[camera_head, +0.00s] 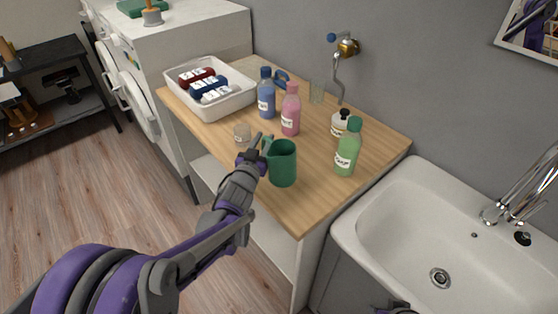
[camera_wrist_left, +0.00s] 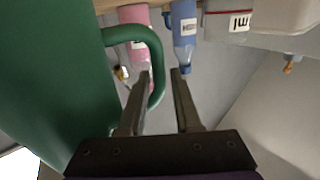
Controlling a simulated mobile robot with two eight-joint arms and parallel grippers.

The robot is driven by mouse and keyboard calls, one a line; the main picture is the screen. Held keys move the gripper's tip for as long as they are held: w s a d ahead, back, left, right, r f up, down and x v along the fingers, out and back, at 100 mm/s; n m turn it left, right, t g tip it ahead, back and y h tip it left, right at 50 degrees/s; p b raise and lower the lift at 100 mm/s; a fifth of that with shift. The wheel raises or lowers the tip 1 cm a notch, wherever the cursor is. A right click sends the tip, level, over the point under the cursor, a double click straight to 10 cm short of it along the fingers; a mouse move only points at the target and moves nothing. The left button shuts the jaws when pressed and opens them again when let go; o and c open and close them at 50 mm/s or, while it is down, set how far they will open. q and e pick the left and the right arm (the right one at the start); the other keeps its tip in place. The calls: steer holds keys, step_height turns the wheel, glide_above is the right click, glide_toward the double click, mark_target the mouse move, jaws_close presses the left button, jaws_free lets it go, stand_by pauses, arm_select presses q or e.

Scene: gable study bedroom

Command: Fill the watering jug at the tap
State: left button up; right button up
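The green watering jug (camera_head: 283,165) stands upright on the wooden counter (camera_head: 310,207) near its front edge. Its handle faces my left gripper (camera_head: 256,152). In the left wrist view the jug (camera_wrist_left: 50,80) fills the left side. The fingers of my left gripper (camera_wrist_left: 162,72) are apart, with the outer bar of the handle (camera_wrist_left: 158,62) between them; I see a gap to the right finger. A chrome tap (camera_head: 497,212) stands at the back of the white sink (camera_head: 372,232). A small dark and purple part of my right arm shows at the bottom edge; its fingers cannot be made out.
A white bin (camera_head: 238,104) holds several bottles. A brass wall valve (camera_head: 347,48) is behind. The sink basin is empty.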

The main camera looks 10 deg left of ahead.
arm_select(q)
steer(key=shift+c, duration=0.3)
jaws_close()
stand_by(1.2)
